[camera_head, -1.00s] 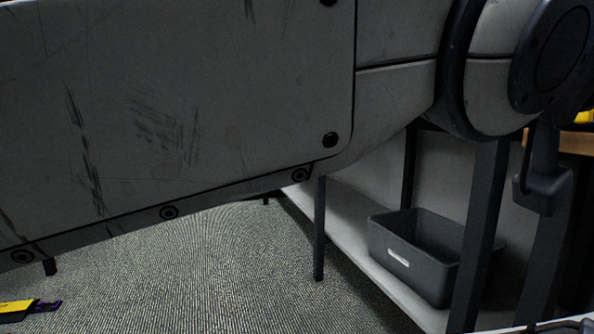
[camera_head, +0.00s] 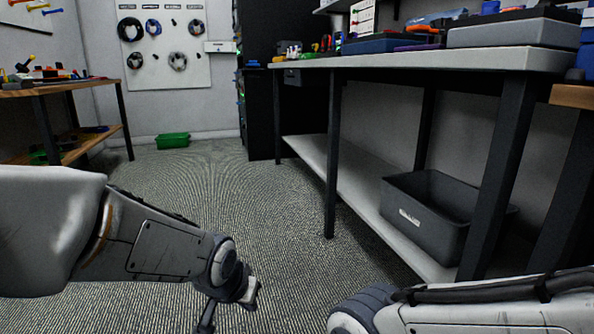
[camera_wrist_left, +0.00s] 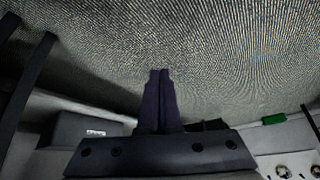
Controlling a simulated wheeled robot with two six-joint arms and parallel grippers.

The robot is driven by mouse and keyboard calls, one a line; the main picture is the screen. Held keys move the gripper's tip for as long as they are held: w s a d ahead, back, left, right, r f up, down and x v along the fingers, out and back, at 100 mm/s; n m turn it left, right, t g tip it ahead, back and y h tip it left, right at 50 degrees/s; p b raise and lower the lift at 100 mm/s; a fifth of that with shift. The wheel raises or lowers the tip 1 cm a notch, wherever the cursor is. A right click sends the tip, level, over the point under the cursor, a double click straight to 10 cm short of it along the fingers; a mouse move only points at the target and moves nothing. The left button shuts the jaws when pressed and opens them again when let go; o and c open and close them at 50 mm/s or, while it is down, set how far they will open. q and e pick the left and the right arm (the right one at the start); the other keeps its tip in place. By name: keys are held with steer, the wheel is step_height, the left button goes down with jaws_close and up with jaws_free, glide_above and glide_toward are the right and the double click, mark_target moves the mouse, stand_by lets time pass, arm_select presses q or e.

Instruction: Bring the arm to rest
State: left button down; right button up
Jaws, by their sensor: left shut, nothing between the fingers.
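My left arm (camera_head: 150,245) comes in from the left in the head view, low over the carpet. My left gripper (camera_head: 206,320) hangs at its end near the bottom edge, pointing down. In the left wrist view the two dark fingers (camera_wrist_left: 160,98) lie together, shut, with nothing between them. Part of my right arm (camera_head: 470,305) shows at the bottom right. Its gripper is out of view.
A long workbench (camera_head: 420,62) with dark legs stands at the right, a grey bin (camera_head: 425,225) on its lower shelf. A wooden table (camera_head: 65,86) stands at the left. A green bin (camera_head: 172,141) sits by the back wall. The carpet (camera_head: 230,190) between is clear.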

arm_select(q)
steer(key=s+a+f+n+g+y, duration=0.1)
steer(key=s+a+f+n+g, duration=0.2)
steer(key=s+a+f, duration=0.5)
steer(key=s+d+r+m+g+p, duration=0.15)
steer(key=s+d+r+p, duration=0.3)
steer(key=r+p, duration=0.65)
steer(key=s+d+r+m+p, duration=0.4)
steer(key=r+p, duration=0.4)
steer(key=r, duration=0.4)
steer(key=s+d+r+m+g+p, duration=0.15)
steer(key=s+d+r+p, duration=0.3)
steer(key=r+p, duration=0.65)
step_height(320, 180, up, 38)
steer(key=s+p, duration=0.1)
steer(key=p, duration=3.4)
steer(key=shift+a+h+p, duration=0.15)
steer(key=shift+h+p, duration=0.15)
steer(key=shift+h, duration=0.1)
steer(key=shift+s+f, duration=0.1)
